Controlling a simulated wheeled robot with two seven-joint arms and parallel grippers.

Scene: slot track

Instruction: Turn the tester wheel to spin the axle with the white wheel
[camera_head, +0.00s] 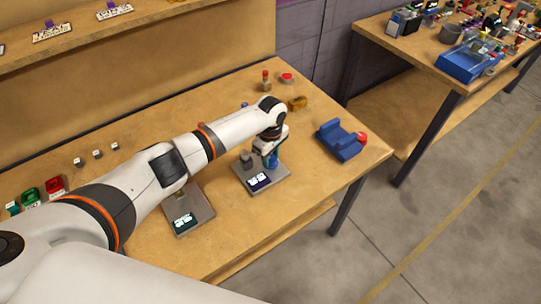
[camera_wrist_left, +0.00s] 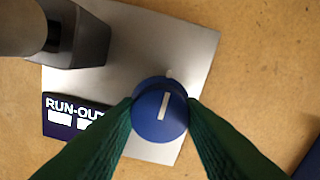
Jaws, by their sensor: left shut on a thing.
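The tester (camera_head: 263,177) is a grey metal plate with a purple label on the table, near its front right. In the left wrist view its label (camera_wrist_left: 72,116) reads "RUN-OUT", partly covered by a finger. A round blue tester wheel (camera_wrist_left: 160,110) with a white line stands on the plate (camera_wrist_left: 190,40). My left gripper (camera_head: 270,160) points down over the plate. Its green fingers (camera_wrist_left: 160,116) are shut on the blue wheel from both sides. The white line is nearly upright, leaning slightly right. I cannot make out the axle with the white wheel. My right gripper is not in view.
A dark grey post (camera_wrist_left: 85,40) stands on the plate beside the wheel. A second plate (camera_head: 187,211) with a teal label lies to the left, under my arm. A blue cradle (camera_head: 341,142) stands to the right. Small red and green bins (camera_head: 30,197) are at left.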

